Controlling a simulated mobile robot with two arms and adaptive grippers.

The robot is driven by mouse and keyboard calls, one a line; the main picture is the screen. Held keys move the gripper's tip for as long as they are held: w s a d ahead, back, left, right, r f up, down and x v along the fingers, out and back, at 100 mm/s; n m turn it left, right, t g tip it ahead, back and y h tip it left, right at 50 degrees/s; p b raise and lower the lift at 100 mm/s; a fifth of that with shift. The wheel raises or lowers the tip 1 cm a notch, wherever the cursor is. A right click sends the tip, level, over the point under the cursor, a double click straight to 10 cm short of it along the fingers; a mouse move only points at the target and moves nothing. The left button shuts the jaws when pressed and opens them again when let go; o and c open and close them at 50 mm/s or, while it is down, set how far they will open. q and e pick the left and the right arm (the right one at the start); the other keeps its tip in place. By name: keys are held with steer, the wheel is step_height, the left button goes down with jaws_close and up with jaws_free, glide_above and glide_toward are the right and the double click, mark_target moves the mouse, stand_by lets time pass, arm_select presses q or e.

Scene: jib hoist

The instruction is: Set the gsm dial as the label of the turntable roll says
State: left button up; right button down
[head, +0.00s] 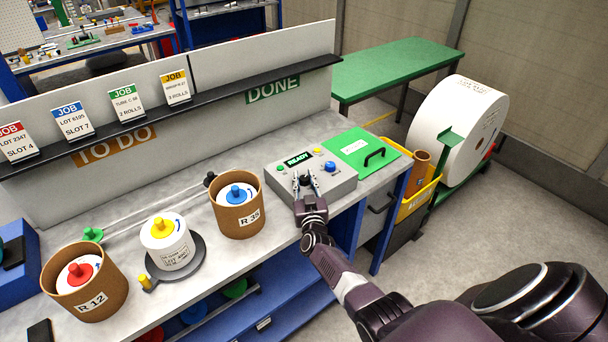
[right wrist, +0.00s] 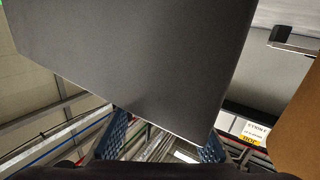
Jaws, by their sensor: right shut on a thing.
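The turntable roll (head: 172,248) is white with a yellow knob and stands upright on a dark round turntable (head: 199,265). Its printed label faces me, but the text is too small to read. The grey control box (head: 343,189) stands at the right of the bench with a green READY display (head: 298,160). My right gripper (head: 306,183) reaches down to the box's top and is shut on the small dial there, which its fingers mostly hide. The dial's setting cannot be read. The right wrist view shows the blue finger pads (right wrist: 160,135) below a large grey face. My left gripper is not in view.
Two brown tubs, R 12 (head: 95,301) and R 35 (head: 241,221), flank the turntable. A blue knob (head: 330,167) and a green panel with a handle (head: 354,145) are close to my gripper. Job cards (head: 125,103) line the shelf. A big white roll (head: 444,118) stands at right.

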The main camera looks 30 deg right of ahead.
steer(key=shift+r+m+g+h, duration=0.1)
steer(key=shift+m+g+h, duration=0.25)
steer(key=shift+h, duration=0.25)
steer(key=c, duration=1.6)
jaws_free()
steer(key=shift+s, duration=0.1)
steer(key=shift+s+a, duration=0.4)
steer(key=shift+s, duration=0.05)
steer(key=v, duration=1)
steer(key=shift+s, duration=0.35)
